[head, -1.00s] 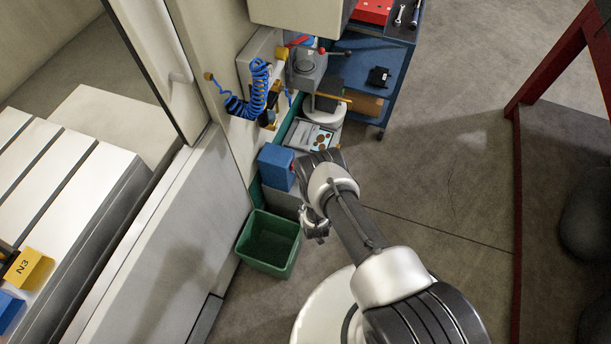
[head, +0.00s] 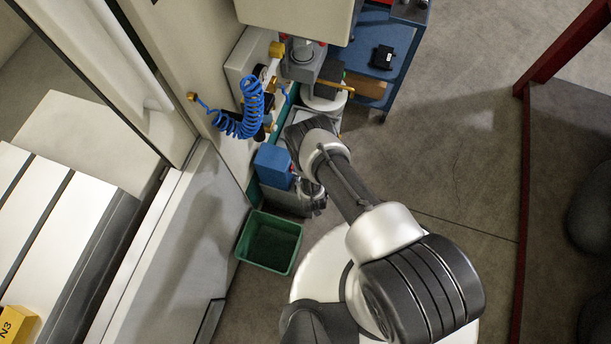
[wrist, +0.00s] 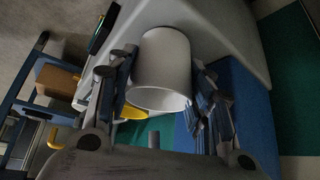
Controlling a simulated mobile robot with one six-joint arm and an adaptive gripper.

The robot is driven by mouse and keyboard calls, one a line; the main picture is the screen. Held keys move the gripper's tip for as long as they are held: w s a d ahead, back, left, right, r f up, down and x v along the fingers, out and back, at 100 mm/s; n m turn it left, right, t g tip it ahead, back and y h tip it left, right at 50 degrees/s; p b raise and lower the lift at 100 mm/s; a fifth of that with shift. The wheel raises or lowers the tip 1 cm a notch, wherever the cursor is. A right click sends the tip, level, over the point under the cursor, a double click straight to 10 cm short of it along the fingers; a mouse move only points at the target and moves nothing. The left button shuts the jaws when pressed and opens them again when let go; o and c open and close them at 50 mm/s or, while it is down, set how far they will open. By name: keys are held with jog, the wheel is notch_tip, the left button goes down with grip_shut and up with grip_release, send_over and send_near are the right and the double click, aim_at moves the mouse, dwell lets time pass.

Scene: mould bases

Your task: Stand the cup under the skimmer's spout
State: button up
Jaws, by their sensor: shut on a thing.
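A plain pale grey-white cup (wrist: 160,62) is between the two fingers of my gripper (wrist: 163,82) in the wrist view. The fingers press on its opposite sides, and its open rim faces the lower part of that picture. In the head view my gripper (head: 314,198) hangs beside a blue box (head: 272,166) on a grey housing, partly behind my own arm. The cup cannot be made out clearly there. The blue box also shows right of the cup in the wrist view (wrist: 246,110). I cannot tell which part is the skimmer's spout.
A green bin (head: 269,243) stands on the floor below the grey housing. A coiled blue hose (head: 243,112) hangs on the machine wall. A yellow bar (head: 335,86) juts out beyond my wrist. A blue cart (head: 381,32) stands at the back. Open floor lies to the right.

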jog(key=shift+s+r, duration=0.15)
jog(key=o, duration=0.9)
jog(key=shift+f, duration=0.2)
jog(key=shift+r, duration=0.25)
jog(key=p+v, duration=0.5)
jog(key=v, duration=0.6)
jog(key=shift+s+r+p, duration=0.2)
jog(key=shift+r+p, duration=0.1)
jog(key=shift+r, duration=0.1)
